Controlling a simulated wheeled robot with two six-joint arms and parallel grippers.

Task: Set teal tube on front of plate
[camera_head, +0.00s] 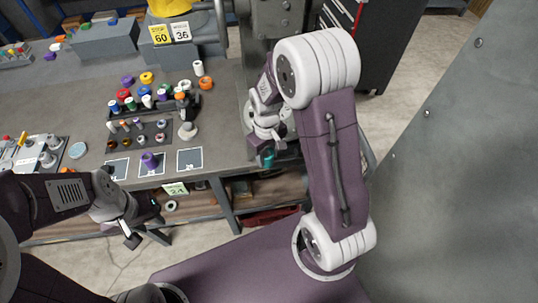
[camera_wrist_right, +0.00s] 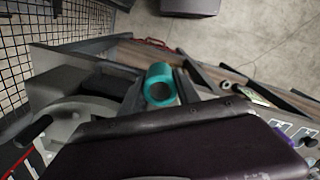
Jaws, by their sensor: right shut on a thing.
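A dark plate (camera_head: 126,148) bearing several small tubes and rings lies on the bench. Three outlined dark squares (camera_head: 190,158) lie along the front edge, with a purple tube (camera_head: 149,160) by the middle one. Which surface is the task's plate is unclear.
A rack (camera_head: 150,108) with several coloured tubes stands behind the dark plate. Loose rings and a white tube (camera_head: 198,67) lie farther back. A pale blue disc (camera_head: 77,150) lies at left. Bare bench lies right of the squares.

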